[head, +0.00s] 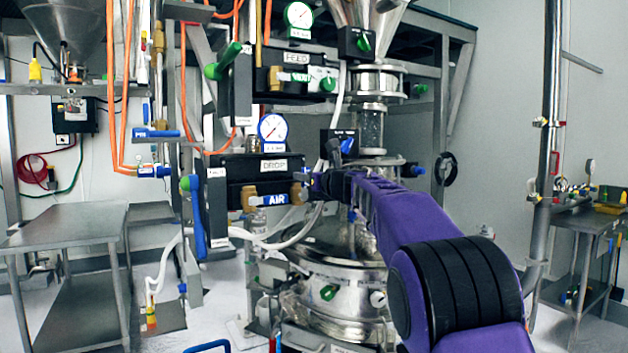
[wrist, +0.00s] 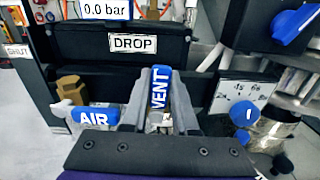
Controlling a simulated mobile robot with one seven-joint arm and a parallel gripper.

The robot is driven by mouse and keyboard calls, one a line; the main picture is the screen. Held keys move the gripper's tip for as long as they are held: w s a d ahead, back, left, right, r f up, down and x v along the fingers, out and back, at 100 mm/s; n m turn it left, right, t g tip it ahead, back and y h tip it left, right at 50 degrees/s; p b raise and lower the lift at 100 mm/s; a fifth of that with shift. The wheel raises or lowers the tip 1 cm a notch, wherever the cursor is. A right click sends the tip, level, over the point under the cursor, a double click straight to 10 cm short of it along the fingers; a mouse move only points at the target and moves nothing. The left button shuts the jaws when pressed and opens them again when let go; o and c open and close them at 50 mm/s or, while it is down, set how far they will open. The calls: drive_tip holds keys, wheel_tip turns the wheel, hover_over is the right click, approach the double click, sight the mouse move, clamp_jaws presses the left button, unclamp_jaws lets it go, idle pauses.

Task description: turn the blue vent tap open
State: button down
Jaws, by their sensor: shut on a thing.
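The blue vent tap (wrist: 159,90), lettered VENT, stands between my gripper's fingers in the wrist view, its handle pointing up the picture. My gripper (wrist: 160,76) is shut on this handle, one grey finger on each side. The tap's lower part is partly hidden by the fingers. In the head view my gripper (head: 316,186) is at the right end of the DROP box, and the vent tap cannot be made out there.
The blue AIR tap (wrist: 95,117) lies level just left of my gripper; it also shows in the head view (head: 277,198). The black DROP box (wrist: 110,45) is behind. A blue knob (wrist: 295,25) and a scale plate (wrist: 238,92) are on the right.

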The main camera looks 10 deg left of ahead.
drive_tip(key=shift+s+a+n, duration=0.1)
drive_tip(key=shift+n, duration=0.2)
idle(0.4)
drive_tip(key=c, duration=0.7)
unclamp_jaws()
drive_tip(key=b+v, duration=0.1)
drive_tip(key=v, duration=1.6)
drive_tip(key=shift+s, duration=0.15)
drive_tip(key=shift+r, duration=0.1)
